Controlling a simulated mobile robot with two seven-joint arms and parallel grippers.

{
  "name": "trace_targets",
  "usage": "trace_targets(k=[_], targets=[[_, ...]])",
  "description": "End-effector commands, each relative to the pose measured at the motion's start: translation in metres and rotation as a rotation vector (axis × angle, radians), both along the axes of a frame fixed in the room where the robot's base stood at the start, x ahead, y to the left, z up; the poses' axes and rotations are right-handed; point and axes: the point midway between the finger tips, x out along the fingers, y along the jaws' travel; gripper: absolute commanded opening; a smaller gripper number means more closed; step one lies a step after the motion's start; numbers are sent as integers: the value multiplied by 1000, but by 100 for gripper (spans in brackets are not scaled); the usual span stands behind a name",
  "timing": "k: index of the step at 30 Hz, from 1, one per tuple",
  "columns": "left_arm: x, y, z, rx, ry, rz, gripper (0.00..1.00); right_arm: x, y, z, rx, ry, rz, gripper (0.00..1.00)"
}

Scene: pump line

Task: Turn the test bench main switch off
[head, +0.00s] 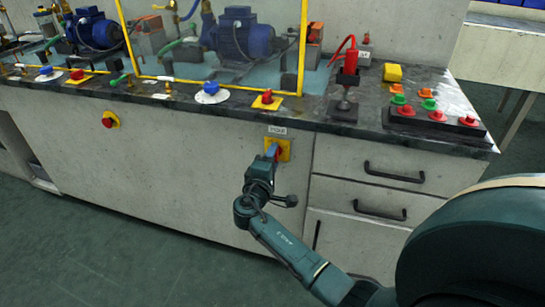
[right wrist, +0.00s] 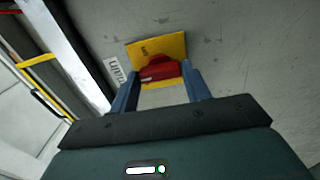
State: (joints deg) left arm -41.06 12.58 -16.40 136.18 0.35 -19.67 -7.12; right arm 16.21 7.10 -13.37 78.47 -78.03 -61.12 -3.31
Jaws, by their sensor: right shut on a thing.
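The main switch is a red rotary handle (right wrist: 160,68) on a yellow plate (right wrist: 143,50) fixed to the front of the bench cabinet. In the head view the yellow plate (head: 286,147) shows below the worktop edge, under a small white label (head: 277,130). My right gripper (head: 272,153) reaches up to it from below, its blue fingers on either side of the red handle, shut on it. The same gripper (right wrist: 162,78) shows in the right wrist view. In the head view the gripper hides most of the handle. My left gripper is not in view.
Another red knob on a yellow plate (head: 105,119) sits further left on the cabinet front. Drawers with black handles (head: 394,172) are to the right. On the worktop are blue pumps (head: 241,36), yellow frames and a button box (head: 436,122). The floor in front (head: 110,245) is clear.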

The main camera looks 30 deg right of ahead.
Motion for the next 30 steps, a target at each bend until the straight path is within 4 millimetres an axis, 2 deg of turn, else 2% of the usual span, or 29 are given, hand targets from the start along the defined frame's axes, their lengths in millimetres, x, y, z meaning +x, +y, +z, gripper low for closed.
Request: trace_targets(k=[14,15,23,30], targets=[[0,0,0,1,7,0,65,1,-1,2,-16,9,1,24],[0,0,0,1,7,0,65,1,-1,3,-16,9,1,49],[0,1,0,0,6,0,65,1,0,1,-12,9,1,69],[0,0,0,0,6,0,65,0,0,0,-10,10,0,69]])
